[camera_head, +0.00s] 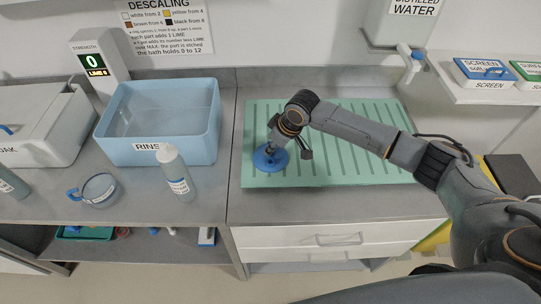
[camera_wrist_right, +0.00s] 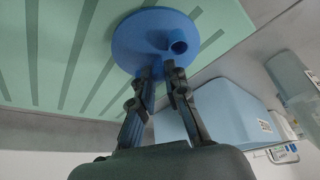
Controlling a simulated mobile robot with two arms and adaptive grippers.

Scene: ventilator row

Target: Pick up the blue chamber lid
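The blue chamber lid (camera_head: 268,160) is a round disc at the left end of the green ribbed mat. In the right wrist view the lid (camera_wrist_right: 140,38) shows with a short round port on its face. My right gripper (camera_head: 272,148) reaches down to the lid from above. In the right wrist view its fingers (camera_wrist_right: 163,74) are drawn close together and look shut on a narrow raised part near the lid's middle, which they mostly hide. Whether the lid touches the mat is hard to tell. My left gripper is not in view.
Left of the mat (camera_head: 345,178) stand a blue rinse tub (camera_head: 160,152), a squeeze bottle (camera_head: 178,178) and a clear cup with a blue handle (camera_head: 98,190). A grey-white tub (camera_head: 40,150) stands farther left. A shelf (camera_head: 490,92) with boxes is at right. The mat's middle is clear under my arm.

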